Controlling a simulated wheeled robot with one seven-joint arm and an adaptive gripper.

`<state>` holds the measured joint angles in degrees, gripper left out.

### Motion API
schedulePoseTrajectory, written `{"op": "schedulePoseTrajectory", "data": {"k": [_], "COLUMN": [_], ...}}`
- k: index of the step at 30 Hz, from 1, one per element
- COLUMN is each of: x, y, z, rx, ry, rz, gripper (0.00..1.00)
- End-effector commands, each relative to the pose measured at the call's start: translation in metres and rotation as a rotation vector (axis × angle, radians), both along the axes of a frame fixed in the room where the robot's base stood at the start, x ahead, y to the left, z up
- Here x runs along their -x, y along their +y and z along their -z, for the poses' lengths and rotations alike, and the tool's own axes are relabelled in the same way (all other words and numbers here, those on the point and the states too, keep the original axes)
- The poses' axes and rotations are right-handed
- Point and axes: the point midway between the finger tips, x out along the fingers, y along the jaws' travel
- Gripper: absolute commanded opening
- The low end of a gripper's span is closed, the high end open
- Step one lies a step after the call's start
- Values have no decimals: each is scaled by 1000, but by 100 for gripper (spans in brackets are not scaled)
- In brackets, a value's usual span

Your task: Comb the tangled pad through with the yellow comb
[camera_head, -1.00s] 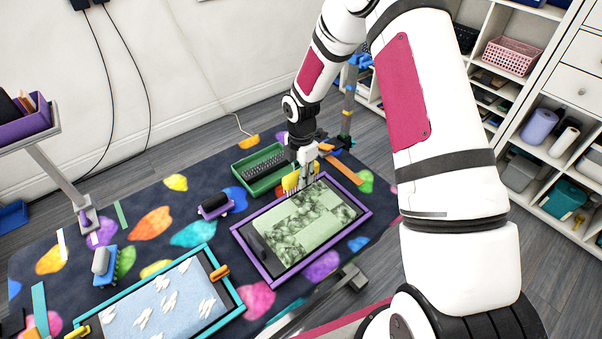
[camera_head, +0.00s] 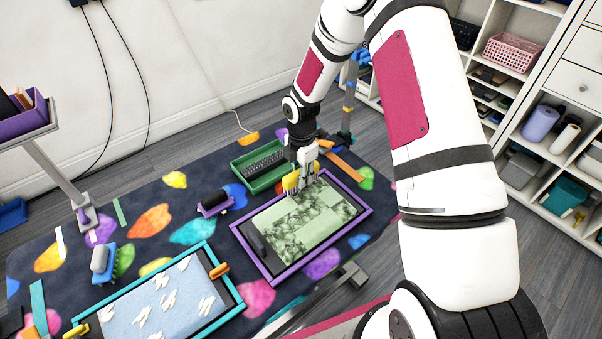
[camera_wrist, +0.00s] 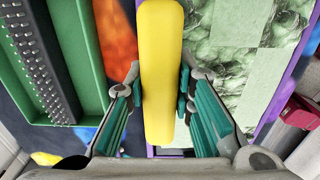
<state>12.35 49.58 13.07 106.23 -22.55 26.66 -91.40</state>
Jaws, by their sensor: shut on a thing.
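My gripper (camera_head: 305,178) is shut on the yellow comb (camera_head: 290,183), over the far part of the purple-framed pad. In the wrist view the comb's long yellow back (camera_wrist: 161,70) stands between the fingers. The green pad (camera_head: 307,220) lies in a purple frame (camera_head: 275,280). Some patches are dark and tangled, others pale and smooth. In the wrist view, tangled fibres (camera_wrist: 222,38) show to the right of the comb. The comb's teeth are hard to make out, and I cannot tell whether they touch the pad.
A green tray (camera_head: 237,165) with a dark bristled strip stands behind the pad. A teal-framed board (camera_head: 236,297) with white tufts lies at front left. A purple-based brush (camera_head: 215,203) and a blue brush (camera_head: 104,264) lie on the spotted mat.

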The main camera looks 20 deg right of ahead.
Motion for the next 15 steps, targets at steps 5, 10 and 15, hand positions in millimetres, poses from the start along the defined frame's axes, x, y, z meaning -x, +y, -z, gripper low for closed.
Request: {"op": "schedulePoseTrajectory", "data": {"k": [5,10,15], "x": [0,0,15], "y": [0,0,-4], "z": [5,6,5], "rx": [0,0,0], "ry": [1,1,4], "rz": [-1,-1,-1], "gripper": [0,0,0]}}
